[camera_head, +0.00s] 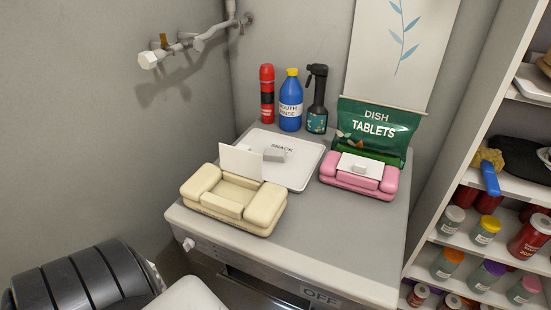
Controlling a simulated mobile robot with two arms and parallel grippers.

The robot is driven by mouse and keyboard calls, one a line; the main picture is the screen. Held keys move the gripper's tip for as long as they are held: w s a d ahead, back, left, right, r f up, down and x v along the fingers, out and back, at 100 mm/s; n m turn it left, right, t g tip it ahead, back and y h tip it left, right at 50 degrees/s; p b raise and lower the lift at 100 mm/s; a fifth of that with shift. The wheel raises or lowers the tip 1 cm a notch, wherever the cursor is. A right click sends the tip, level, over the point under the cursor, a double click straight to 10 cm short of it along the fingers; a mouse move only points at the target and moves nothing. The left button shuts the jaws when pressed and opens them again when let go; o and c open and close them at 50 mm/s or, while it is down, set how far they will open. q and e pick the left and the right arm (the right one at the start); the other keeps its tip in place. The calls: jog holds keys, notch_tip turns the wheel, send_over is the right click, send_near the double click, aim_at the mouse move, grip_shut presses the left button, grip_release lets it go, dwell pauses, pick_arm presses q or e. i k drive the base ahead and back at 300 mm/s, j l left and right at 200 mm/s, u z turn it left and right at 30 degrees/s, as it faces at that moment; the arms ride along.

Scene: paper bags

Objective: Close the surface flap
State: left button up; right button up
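A cream, sofa-shaped padded holder (236,200) sits on the front left of the grey appliance top. A thin white flap (241,162) stands raised and tilted at its back edge. I cannot tell which panel is the surface flap. Neither of my grippers is in view.
A white tray (297,178) with a grey block lies behind the cream holder. A green dish tablets bag (378,127), a red can (267,93), a blue bottle (291,102) and a black spray bottle (317,97) stand behind. Shelves with jars (488,230) rise at right.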

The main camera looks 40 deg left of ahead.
aim_at(239, 160)
jog(key=u, duration=1.6)
jog(key=j, duration=0.1)
